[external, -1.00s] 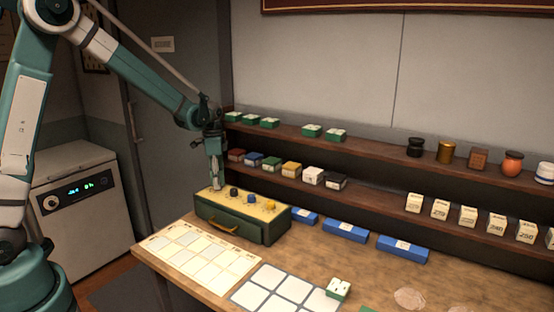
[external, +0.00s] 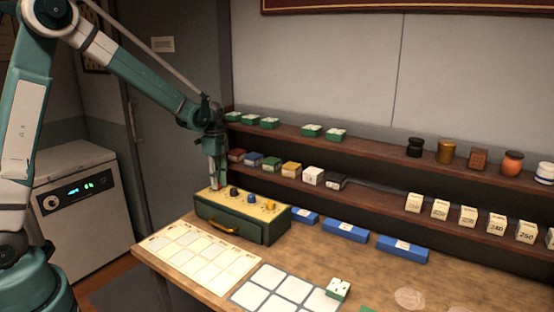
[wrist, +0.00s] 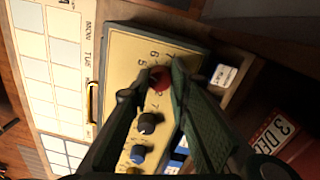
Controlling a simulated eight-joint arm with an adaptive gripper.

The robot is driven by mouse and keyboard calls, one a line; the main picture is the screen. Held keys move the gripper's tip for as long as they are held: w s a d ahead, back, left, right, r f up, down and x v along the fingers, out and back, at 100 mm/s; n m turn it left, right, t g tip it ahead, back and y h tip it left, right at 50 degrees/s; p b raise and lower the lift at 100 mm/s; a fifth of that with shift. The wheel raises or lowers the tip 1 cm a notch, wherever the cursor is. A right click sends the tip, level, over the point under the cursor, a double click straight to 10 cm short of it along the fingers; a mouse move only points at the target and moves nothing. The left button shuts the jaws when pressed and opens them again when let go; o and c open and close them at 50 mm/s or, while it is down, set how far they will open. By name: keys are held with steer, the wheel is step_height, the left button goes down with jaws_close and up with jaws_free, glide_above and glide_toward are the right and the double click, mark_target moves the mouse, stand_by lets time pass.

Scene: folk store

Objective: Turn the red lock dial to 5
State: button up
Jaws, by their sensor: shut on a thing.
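A green lock box (external: 215,217) with a cream top (wrist: 120,58) and a brass drawer handle stands on the counter. The red dial (wrist: 160,79) is the far-left one of a row on its top. My gripper (wrist: 163,75) points down over it, with one finger on each side, shut on the dial. The numbers 7, 6 and 5 show on the panel beside it; the fingers hide part of the dial, and I cannot read its pointer.
Beside the red dial are a black dial (external: 234,191), a blue dial (external: 251,198) and a yellow dial (external: 271,205). A calendar sheet (external: 195,255) lies in front of the box. Shelves with small boxes and jars run behind. Blue boxes (external: 345,232) lie to the right.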

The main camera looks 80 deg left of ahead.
steer(key=o, duration=0.9)
step_height(320, 180, up, 12)
steer(key=shift+a, duration=0.25)
steer(key=shift+w, duration=0.15)
stand_by(0.3)
